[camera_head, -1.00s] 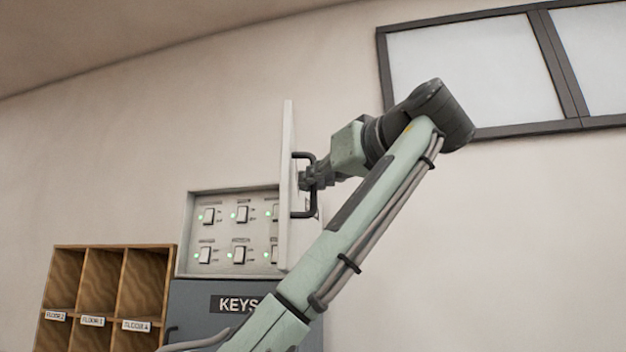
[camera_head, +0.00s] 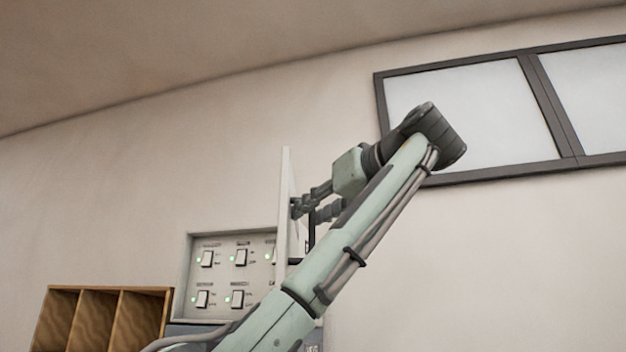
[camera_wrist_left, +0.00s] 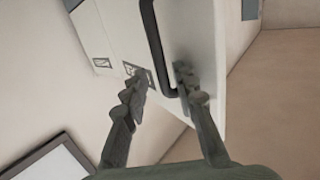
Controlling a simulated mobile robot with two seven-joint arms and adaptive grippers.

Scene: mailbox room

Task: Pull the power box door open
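The power box (camera_head: 188,262) is on the wall, its panel of switches with green lights showing. Its white door (camera_head: 286,215) stands swung out, seen nearly edge-on at the box's right side. The dark door handle (camera_wrist_left: 154,42) is a bar on the door's face; in the head view my arm and gripper partly hide it. My left gripper (camera_head: 306,210) is at the right of the door, by the handle. In the left wrist view its fingers (camera_wrist_left: 157,76) are spread apart, with the handle's end showing between them. My right gripper is not in view.
A wooden pigeonhole shelf (camera_head: 98,318) stands at the lower left. A grey cabinet below the box is mostly hidden by my left arm. A dark-framed window (camera_head: 470,115) is at the upper right.

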